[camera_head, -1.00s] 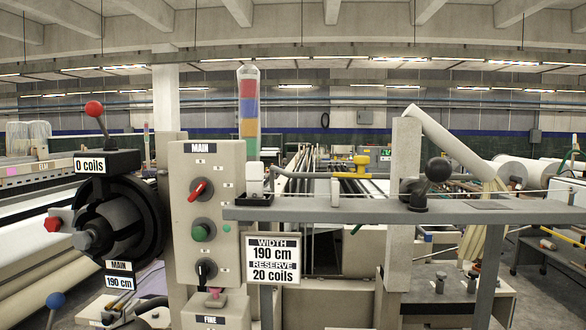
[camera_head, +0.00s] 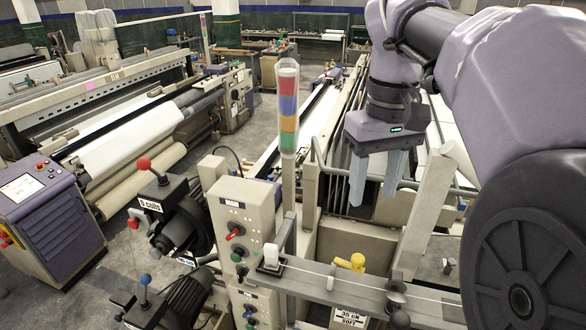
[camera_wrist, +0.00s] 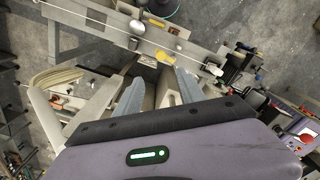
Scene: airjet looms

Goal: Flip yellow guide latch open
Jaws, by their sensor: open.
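The yellow guide latch (camera_head: 352,262) sits at the back edge of the grey rail (camera_head: 318,277), right of the small white guide. It shows as a small yellow piece in the wrist view (camera_wrist: 165,57), beside the rail. Whether it is open or closed is hard to tell. My gripper (camera_head: 376,190) is open and empty, its two grey fingers pointing down. It is well above the rail, and appears above and behind the latch in the head view. In the wrist view my gripper (camera_wrist: 158,78) has its fingers on either side, below the latch.
A control panel (camera_head: 243,218) with red and green knobs stands left of the rail. A striped signal tower (camera_head: 289,108) rises behind it. A black knob lever (camera_head: 396,290) and a slanted beige post (camera_head: 425,215) stand toward the rail's right. A thin thread runs along the rail.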

